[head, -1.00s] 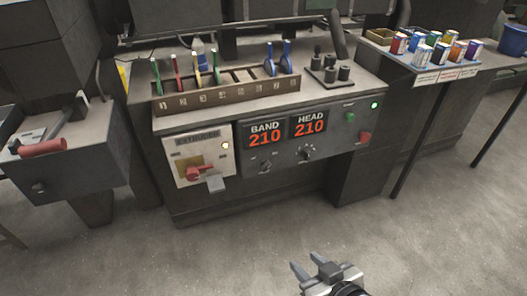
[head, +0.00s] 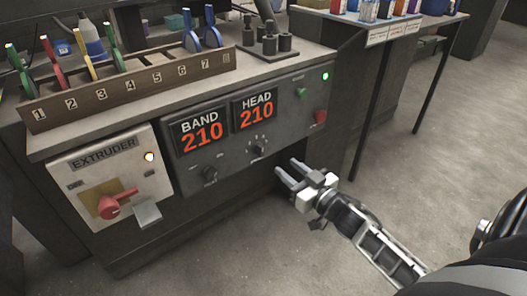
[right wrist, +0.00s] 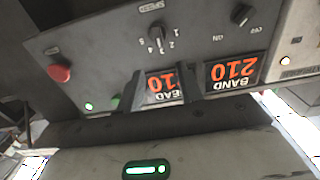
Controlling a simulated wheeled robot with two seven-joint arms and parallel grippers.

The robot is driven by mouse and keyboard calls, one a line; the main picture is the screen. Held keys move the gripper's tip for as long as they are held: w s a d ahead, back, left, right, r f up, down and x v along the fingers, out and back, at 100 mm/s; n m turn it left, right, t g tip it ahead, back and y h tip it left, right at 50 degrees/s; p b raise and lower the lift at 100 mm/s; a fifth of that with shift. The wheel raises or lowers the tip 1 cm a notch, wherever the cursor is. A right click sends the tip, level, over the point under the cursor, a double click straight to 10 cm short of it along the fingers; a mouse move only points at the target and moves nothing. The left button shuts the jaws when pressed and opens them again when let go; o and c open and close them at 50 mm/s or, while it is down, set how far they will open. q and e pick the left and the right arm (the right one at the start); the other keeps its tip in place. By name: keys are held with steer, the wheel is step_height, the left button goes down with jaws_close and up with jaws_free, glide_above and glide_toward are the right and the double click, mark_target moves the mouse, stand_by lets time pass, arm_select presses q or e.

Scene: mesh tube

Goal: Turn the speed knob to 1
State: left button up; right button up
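The speed knob (head: 257,150) is a small dark knob on the grey front panel, below the red HEAD 210 display (head: 254,112). In the right wrist view, which looks upside down, the speed knob (right wrist: 156,30) sits by the word SPEED, with a number scale around it. I cannot tell which number it points at. My right gripper (head: 287,167) is in front of the panel, to the right of and a little below the knob, apart from it. Its two fingers are spread with nothing between them; they also show in the right wrist view (right wrist: 163,78). My left gripper is out of view.
Left of the speed knob is another dark knob (head: 210,174). A red extruder switch (head: 117,204) is at the left, and green (head: 301,93) and red (head: 320,117) buttons are at the right. The floor in front is clear.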

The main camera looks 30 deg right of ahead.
mark_target(263, 148)
steer(key=w, duration=0.3)
steer(key=w+b, duration=0.1)
steer(key=w, duration=0.3)
steer(key=w+a+b, duration=0.1)
steer(key=w, duration=0.3)
steer(key=shift+s, duration=0.1)
steer(key=c, duration=0.6)
